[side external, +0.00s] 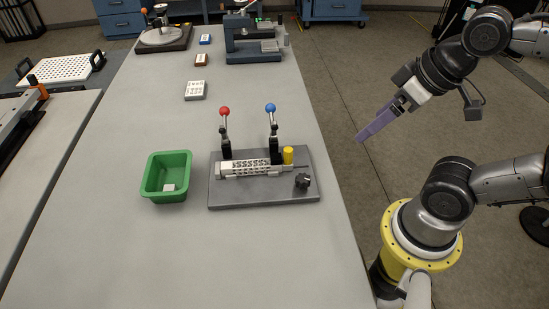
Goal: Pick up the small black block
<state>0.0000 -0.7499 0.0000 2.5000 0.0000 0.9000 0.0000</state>
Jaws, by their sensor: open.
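My gripper (376,124) has long purple fingers and hangs in the air to the right of the table, apart from everything. It is open and empty; the gap between the fingers is hard to see from this side. I cannot make out a clear separate small black block. A small black knob-like piece (302,181) sits on the right front of the grey fixture plate (240,196). A pale lattice specimen (246,167) lies across that plate, behind and left of the black piece.
The fixture has a red-knobbed lever (224,112), a blue-knobbed lever (270,108) and a yellow cylinder (288,155). A green bin (153,176) left of it holds a small white block (169,187). The table's front (200,260) is clear.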

